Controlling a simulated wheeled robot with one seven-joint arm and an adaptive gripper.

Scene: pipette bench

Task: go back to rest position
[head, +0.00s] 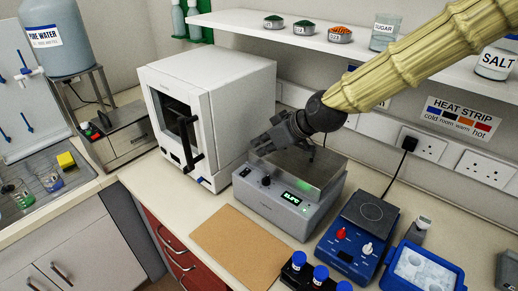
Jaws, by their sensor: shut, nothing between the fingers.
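My gripper (258,146) is dark grey and hangs at the end of my pale yellow arm, which comes in from the upper right. Its fingers point left and slightly down, and they are shut and empty. The fingertips are small and dark here.
A white oven (222,110) stands just left of the gripper. A shelf (250,30) with dishes and jars runs above. A blue hotplate (352,240), blue-capped vials (320,275) and a blue ice tray (415,270) stand at right front. A brown board (240,245) is bare.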

